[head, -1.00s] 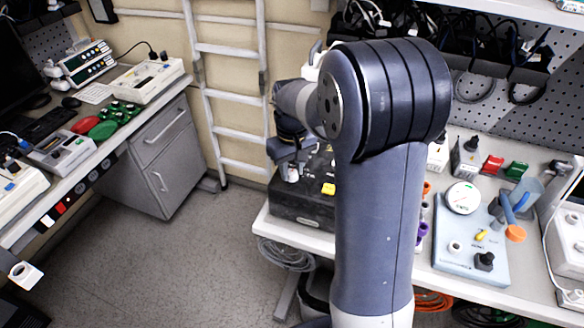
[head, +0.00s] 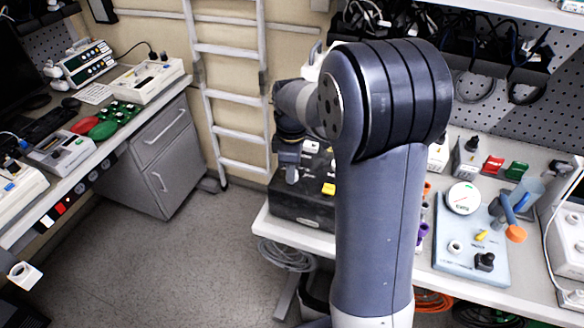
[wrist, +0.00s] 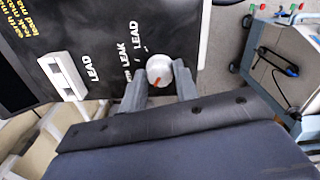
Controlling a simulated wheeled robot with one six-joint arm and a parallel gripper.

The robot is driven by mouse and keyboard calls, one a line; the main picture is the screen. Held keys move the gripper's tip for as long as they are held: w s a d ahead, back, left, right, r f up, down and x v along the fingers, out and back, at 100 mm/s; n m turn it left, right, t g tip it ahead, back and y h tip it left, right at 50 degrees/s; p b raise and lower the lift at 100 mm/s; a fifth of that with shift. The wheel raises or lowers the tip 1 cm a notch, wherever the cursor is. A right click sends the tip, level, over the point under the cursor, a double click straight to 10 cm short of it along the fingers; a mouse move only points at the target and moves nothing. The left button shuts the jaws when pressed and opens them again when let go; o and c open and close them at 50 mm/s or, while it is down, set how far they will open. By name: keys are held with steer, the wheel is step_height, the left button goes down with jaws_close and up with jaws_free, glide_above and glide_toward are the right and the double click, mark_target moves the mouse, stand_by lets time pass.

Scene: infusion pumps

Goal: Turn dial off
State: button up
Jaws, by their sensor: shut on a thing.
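The dial (wrist: 159,70) is a round, pale grey knob with a red mark, on a black panel (wrist: 105,45) in the wrist view. White labels reading LEAD and LEAK are printed beside it. My gripper (wrist: 160,84) is shut on the dial, one finger on each side of it. In the head view my gripper (head: 290,172) reaches down onto the black box (head: 290,212) at the bench's left end and hides the dial there. A yellow block (head: 328,189) sits on the box to the right of my gripper.
A white rocker-like part (wrist: 62,76) is on the panel left of the dial. On the bench to the right stands a pale blue unit (head: 450,258) with a gauge. A ladder (head: 232,90) leans behind. Open floor (head: 190,260) lies left of the bench.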

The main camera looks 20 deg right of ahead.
steer(key=shift+n, duration=1)
steer(key=o, duration=1)
step_height(320, 180, up, 11)
steer(key=shift+f+b, duration=0.1)
steer(key=shift+b, duration=0.4)
step_height(320, 180, down, 11)
steer(key=shift+r+p, duration=0.1)
steer(key=shift+p, duration=0.4)
